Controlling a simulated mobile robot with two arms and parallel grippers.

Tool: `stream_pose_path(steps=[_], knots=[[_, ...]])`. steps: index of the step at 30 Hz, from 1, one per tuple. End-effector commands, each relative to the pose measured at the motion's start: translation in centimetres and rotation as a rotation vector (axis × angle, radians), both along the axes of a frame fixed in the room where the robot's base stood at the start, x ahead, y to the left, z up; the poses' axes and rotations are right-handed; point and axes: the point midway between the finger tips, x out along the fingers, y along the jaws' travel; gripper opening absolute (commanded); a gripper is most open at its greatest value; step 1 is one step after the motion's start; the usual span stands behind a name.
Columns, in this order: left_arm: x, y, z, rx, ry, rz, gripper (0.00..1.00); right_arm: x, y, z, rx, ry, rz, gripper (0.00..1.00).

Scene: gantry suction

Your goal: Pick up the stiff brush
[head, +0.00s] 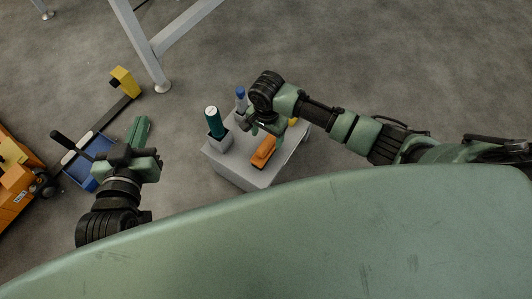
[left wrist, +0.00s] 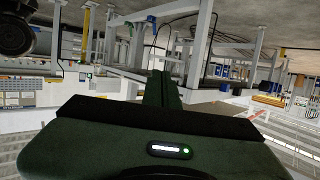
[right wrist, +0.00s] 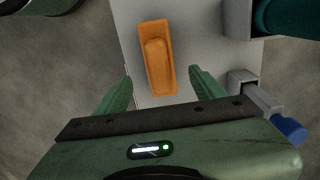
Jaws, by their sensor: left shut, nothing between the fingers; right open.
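The stiff brush, seemingly the orange block-shaped piece (head: 263,152), lies on a small grey stand (head: 236,165). In the right wrist view the brush (right wrist: 157,57) lies lengthwise ahead of my right gripper (right wrist: 161,77), roughly between the lines of its two fingers. Its bristles are not visible. My right gripper, also in the head view (head: 262,126), is open and empty above the stand. My left gripper (head: 140,128) is shut and empty, out to the left of the stand. Its closed fingers (left wrist: 163,88) point away in the left wrist view.
A teal bottle (head: 212,121) stands in a grey holder at the stand's left edge. A blue-topped item (head: 240,97) stands in another holder behind. A yellow item (head: 293,121) is partly hidden by my right arm. A blue tray (head: 80,168) is at left.

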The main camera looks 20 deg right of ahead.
Motion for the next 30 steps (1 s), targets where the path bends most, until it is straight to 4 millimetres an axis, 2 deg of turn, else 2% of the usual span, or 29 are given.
stream_pose_path(steps=[6,13,17,23,30], knots=[[1.0,-0.8,3.1,-0.042,-0.166,-0.012,0.0,-0.1,0.0,-1.6,0.001,0.001,0.001,0.69],[1.3,-1.1,4.8,-0.063,-0.252,-0.017,0.0,-0.1,0.1,-2.3,0.001,0.001,0.002,0.69],[1.4,-1.4,6.9,-0.093,-0.366,-0.024,0.0,-0.2,0.2,-3.2,0.001,0.001,0.002,0.69],[0.6,-1.8,11.2,-0.153,-0.592,-0.037,0.0,-0.4,0.3,-4.6,0.001,0.0,0.003,0.69],[-1.7,-1.8,15.7,-0.225,-0.851,-0.05,0.0,-0.4,0.4,-6.4,0.0,0.0,0.001,0.69]])
